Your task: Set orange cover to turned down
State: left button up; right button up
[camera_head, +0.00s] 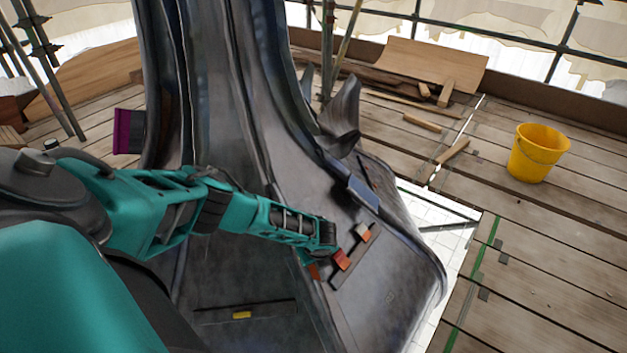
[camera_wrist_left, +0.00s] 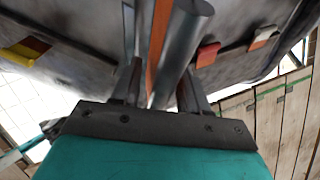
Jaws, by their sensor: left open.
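In the head view, an orange cover (camera_head: 314,271) shows as a small piece just below the end of my left gripper (camera_head: 320,258). Most of it is hidden behind the gripper. In the left wrist view, a narrow orange strip (camera_wrist_left: 158,45), seemingly this cover, stands between the two fingers of my left gripper (camera_wrist_left: 158,88). The fingers are open; I cannot tell whether they touch it. A grey cylinder (camera_wrist_left: 188,42) is close beside the strip on its right. My right gripper is in neither view.
A red cover (camera_head: 342,260) and a paler orange-topped one (camera_head: 362,232) sit on a dark strip to the right on the spire's flared metal base (camera_head: 400,290). A yellow piece (camera_head: 242,315) lies lower left. A yellow bucket (camera_head: 537,152) stands on the planks.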

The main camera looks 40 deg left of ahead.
pick_arm(q)
jog(key=shift+c, duration=0.2)
grip_shut()
dwell(0.5)
